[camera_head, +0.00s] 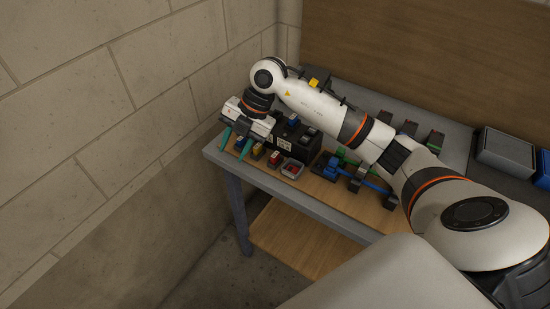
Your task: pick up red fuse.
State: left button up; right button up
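A small red block (275,157), which may be the red fuse, sits near the front edge of the table, in a row with a blue block (241,143) and a yellow block (257,151). A small light tray (299,174) to its right holds small red pieces (291,168); I cannot tell whether one of these is the red fuse. My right gripper (236,144) is at the left end of the row, left of the red block. Its two teal fingers are apart, and I see nothing held between them. My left gripper is not in view.
A black box (304,145) stands behind the row. Blue and green parts (345,165) with cables lie to the right on the table (275,187). A grey bin (507,150) stands at the far right. A block wall (110,110) borders the left side.

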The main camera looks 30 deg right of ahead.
jog(key=d+r+m+g+h, duration=0.1)
jog(key=d+m+h, duration=0.15)
jog(key=d, duration=0.35)
jog(key=d+r+m+h, duration=0.1)
jog(key=d+r+h, duration=0.15)
jog(key=d, duration=0.35)
jog(key=p, duration=0.2)
send_over(275, 154)
jog(key=f, duration=0.6)
jog(key=shift+s+f, duration=0.4)
jog(key=f, duration=0.1)
jog(key=f+p, duration=0.1)
jog(key=f, duration=0.1)
jog(key=f+p, duration=0.1)
jog(key=shift+w+f, duration=0.25)
jog(key=shift+f, duration=0.6)
grip_shut()
